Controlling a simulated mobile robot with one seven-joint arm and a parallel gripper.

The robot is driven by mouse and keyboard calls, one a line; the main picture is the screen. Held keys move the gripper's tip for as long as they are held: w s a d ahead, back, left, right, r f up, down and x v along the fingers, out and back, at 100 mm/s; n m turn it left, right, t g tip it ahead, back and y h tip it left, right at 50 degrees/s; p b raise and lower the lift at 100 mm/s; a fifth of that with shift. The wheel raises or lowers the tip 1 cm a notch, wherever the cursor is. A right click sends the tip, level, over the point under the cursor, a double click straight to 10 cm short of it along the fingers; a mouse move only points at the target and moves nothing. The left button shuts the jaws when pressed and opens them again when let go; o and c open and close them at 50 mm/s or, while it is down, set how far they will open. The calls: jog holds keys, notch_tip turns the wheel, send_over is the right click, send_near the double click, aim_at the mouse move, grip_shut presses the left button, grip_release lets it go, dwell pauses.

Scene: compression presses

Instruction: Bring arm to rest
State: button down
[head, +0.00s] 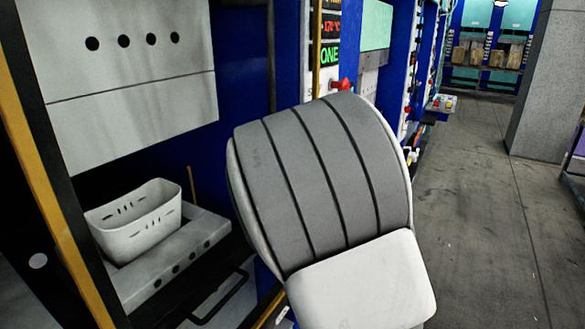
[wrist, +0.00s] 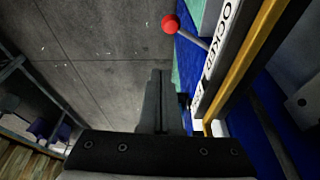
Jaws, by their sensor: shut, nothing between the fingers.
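My arm (head: 320,180) fills the middle of the head view, with a grey ribbed cover and a white link. It stands in front of the press row and hides part of it. My gripper (wrist: 160,75) shows in the wrist view as dark fingers held together, with nothing between them. It points over the grey floor (wrist: 90,60), close beside the blue press side. The gripper is not visible in the head view.
A white basket (head: 135,220) sits on the lower plate of the left press (head: 130,80). A lever with a red knob (wrist: 170,22) and a yellow bar (wrist: 245,60) are near my gripper. Open floor (head: 480,220) lies right. A grey pillar (head: 548,85) stands farther back.

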jog(key=s+d+r+n+t+y, duration=0.1)
jog(key=s+d+r+n, duration=0.2)
jog(key=s+r, duration=0.7)
jog(key=s+d+r+n+t+y, duration=0.1)
jog(key=s+d+r+n, duration=0.2)
jog(key=s+r, duration=0.7)
jog(key=shift+s+d+r+n+t, duration=0.15)
jog(key=shift+s+r+n+t, duration=0.2)
jog(key=shift+n, duration=0.35)
